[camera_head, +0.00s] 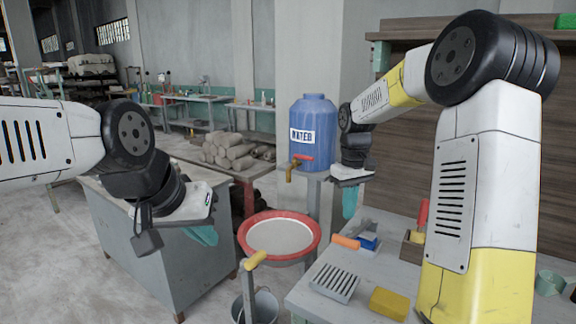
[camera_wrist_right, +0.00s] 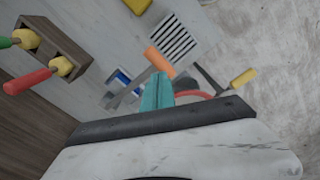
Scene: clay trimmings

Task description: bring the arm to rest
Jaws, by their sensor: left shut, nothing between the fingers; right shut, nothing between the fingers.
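My right arm comes in from the right in the head view. Its gripper (camera_head: 350,200) has teal fingers pointing down and stands in the air between the blue water barrel and the grey bench. It is shut and empty; its teal fingers also show in the right wrist view (camera_wrist_right: 157,92). My left arm comes in from the left. Its gripper (camera_head: 203,236) is shut and empty, with teal fingers partly hidden behind the wrist, in front of the grey cabinet.
A red-rimmed basin (camera_head: 243,236) stands between the grippers. A blue barrel (camera_head: 314,142) with a tap is behind. The right bench (camera_head: 372,285) holds a slotted rack (camera_head: 334,283), a yellow sponge (camera_head: 389,304) and an orange-handled tool (camera_head: 346,242). A bucket (camera_head: 266,305) stands low in front.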

